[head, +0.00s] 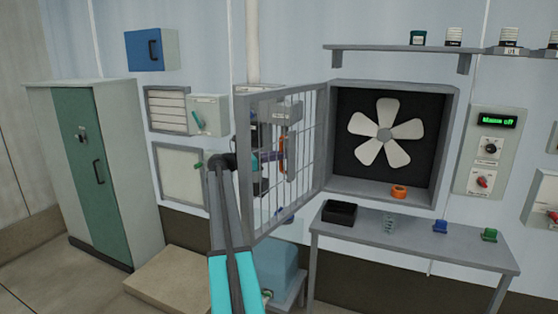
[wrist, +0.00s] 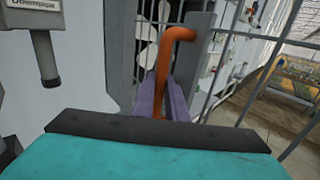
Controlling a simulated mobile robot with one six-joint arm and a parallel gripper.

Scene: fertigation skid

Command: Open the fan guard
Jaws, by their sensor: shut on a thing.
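The fan guard (head: 320,140) is a grey barred frame that stands swung out from the fan housing (head: 450,140), hinged at the housing's left side. The white fan (head: 385,133) shows uncovered in the dark opening. An orange handle (head: 288,160) is on the guard, partly seen through bars. My gripper (head: 272,156) is at this handle, its purple fingers partly hidden by the guard's frame. In the wrist view my gripper (wrist: 165,100) is shut on the orange handle (wrist: 178,38), with guard bars (wrist: 228,80) behind it.
A grey table (head: 420,238) below the fan holds a black tray (head: 339,212) and small coloured parts. An orange ring (head: 399,191) lies on the housing's lower ledge. A shelf (head: 385,47) is above. A green-and-grey cabinet (head: 100,170) stands left; wall boxes are between.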

